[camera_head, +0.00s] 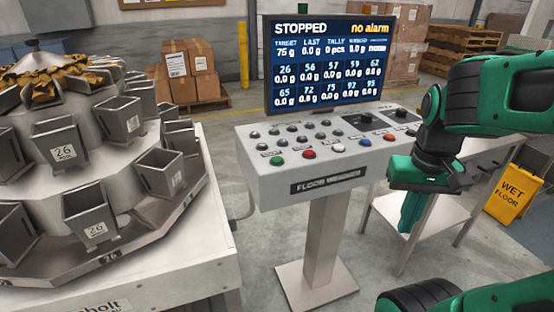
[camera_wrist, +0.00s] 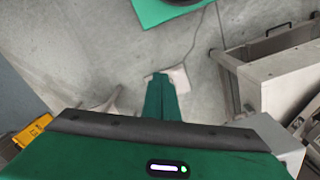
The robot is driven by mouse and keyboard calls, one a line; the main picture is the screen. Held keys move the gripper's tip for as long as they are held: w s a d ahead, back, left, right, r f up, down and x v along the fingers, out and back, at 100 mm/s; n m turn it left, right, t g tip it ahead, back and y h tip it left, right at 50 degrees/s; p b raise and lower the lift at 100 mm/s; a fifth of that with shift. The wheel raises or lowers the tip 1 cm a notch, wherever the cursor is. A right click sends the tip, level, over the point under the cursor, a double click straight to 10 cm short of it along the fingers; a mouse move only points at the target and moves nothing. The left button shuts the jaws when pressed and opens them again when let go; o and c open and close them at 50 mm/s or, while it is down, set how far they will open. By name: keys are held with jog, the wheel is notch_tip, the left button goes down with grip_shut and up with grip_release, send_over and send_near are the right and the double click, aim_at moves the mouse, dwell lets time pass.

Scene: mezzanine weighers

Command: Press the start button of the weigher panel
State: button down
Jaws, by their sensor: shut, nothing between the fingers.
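The weigher panel (camera_head: 262,186) is a grey sloped console on a pedestal, labelled "FLOOR WEIGHER". Its screen (camera_head: 330,60) reads "STOPPED" and "no alarm". Along its front row are a green button (camera_head: 276,160), a red button (camera_head: 309,154), a white button (camera_head: 337,148), a blue button (camera_head: 365,142) and another red button (camera_head: 389,137). Their small labels are not readable. My gripper (camera_head: 405,228) is shut and empty, pointing down to the right of the panel, apart from the buttons. Its closed fingers (camera_wrist: 160,82) show over the floor in the wrist view.
A multihead weigher (camera_head: 85,165) with several buckets stands on a white base at left. A low table (camera_head: 455,205) stands behind my gripper. A yellow wet-floor sign (camera_head: 512,195) is at right. Cartons (camera_head: 190,80) and pallets stand behind. Floor between weigher and pedestal is clear.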

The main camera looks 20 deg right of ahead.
jog(key=w+r+n+h, duration=0.2)
jog(key=w+r, duration=0.1)
jog(key=w, duration=0.8)
notch_tip(320, 180, up, 12)
jog(key=f+n+t+h, duration=0.1)
jog(key=n+t+h, duration=0.3)
jog(key=t+h, duration=0.15)
send_over(275, 161)
jog(key=shift+w+r+t+y, duration=0.15)
jog(key=shift+r+t+y, duration=0.1)
jog(key=shift+t+y, duration=0.15)
jog(key=shift+f, duration=4.4)
jog(key=shift+f, duration=0.15)
jog(key=shift+f, duration=0.25)
